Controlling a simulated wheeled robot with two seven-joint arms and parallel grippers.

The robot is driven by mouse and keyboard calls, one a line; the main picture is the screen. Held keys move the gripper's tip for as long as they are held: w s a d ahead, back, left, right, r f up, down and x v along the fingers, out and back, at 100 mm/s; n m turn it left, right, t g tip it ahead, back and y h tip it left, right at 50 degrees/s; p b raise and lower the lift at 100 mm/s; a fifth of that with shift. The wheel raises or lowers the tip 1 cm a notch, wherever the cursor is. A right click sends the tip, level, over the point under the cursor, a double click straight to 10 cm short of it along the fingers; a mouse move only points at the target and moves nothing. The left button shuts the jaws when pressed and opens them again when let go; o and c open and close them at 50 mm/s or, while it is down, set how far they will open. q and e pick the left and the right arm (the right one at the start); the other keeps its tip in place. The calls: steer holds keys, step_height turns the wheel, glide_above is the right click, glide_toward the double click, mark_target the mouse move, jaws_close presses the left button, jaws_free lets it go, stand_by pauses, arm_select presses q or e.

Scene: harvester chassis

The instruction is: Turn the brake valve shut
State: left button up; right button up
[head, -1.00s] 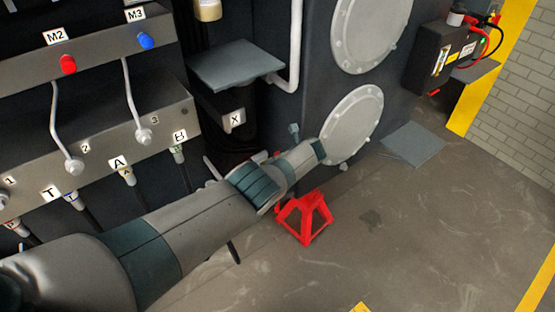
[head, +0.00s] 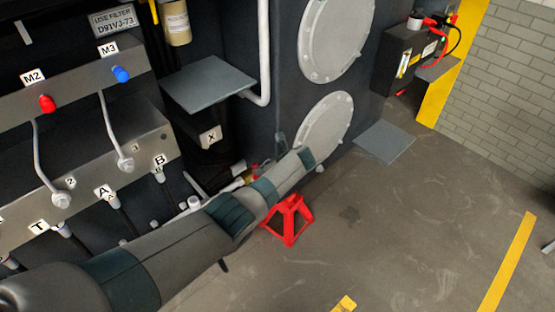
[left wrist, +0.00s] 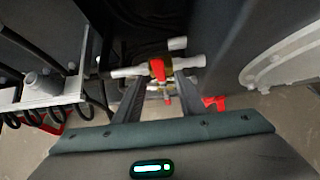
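The brake valve (left wrist: 157,72) shows in the left wrist view as a brass body with a red handle, between light pipe pieces on its left and right. In the head view only a small red and brass part of it (head: 252,171) shows behind my left arm. My left gripper (left wrist: 160,88) has its two dark fingers apart, pointing at the valve. The red handle appears between the fingers; I cannot tell whether they touch it. In the head view my arm reaches in from the lower left and the fingers are not clearly visible. My right gripper is not in view.
A red stand (head: 288,220) is on the floor beside my forearm. A lever panel (head: 100,165) with hoses is at left, a grey shelf (head: 207,84) above. Round bolted covers (head: 335,40) are on the wall behind. The floor at right is open.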

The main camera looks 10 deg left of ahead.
arm_select(q)
steer(key=v, duration=0.9)
steer(key=shift+d+p, duration=0.15)
steer(key=shift+p, duration=0.25)
steer(key=shift+s+r, duration=0.1)
